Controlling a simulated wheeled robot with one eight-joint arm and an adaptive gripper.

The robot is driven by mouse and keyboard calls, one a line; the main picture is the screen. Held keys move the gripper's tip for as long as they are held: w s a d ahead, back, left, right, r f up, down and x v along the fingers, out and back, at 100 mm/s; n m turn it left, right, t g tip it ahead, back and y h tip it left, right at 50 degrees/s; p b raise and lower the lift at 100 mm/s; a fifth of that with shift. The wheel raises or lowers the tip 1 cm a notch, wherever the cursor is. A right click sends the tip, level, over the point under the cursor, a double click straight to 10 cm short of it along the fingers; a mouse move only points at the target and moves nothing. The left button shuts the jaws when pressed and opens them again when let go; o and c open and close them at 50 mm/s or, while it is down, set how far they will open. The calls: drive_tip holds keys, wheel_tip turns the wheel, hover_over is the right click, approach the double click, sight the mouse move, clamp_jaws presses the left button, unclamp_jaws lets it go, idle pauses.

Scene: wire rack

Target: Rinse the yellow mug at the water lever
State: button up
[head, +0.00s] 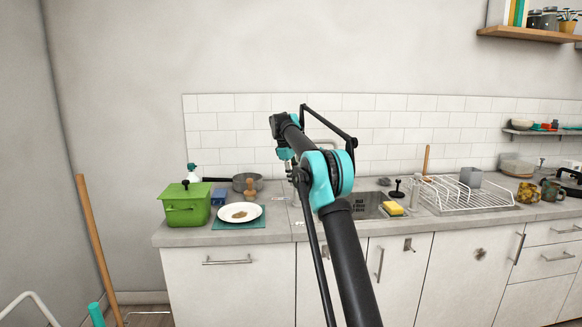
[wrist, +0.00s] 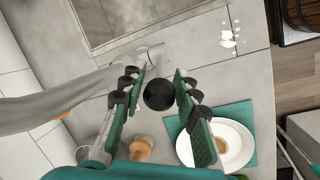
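A yellow mug with dark patches (head: 527,193) stands at the far right of the counter, beyond the dish rack and away from my gripper. In the wrist view my gripper (wrist: 160,80) is open above the counter beside the sink. A round black knob (wrist: 159,95), seemingly the water lever's, shows between its two green-padded fingers. I cannot tell whether either finger touches it. A grey metal tap pipe (wrist: 50,106) runs in from the left. In the head view my arm hides much of the tap, and the lever cannot be made out. The sink (head: 368,207) is right of my arm.
A white plate (head: 240,212) with food on it, a green pot (head: 186,204) and a wooden-handled brush (head: 250,187) stand left of the sink. A yellow sponge (head: 393,208) lies at the sink's right edge. The white dish rack (head: 462,194) stands between sink and mug.

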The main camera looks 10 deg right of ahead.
drive_tip(key=v, duration=0.8)
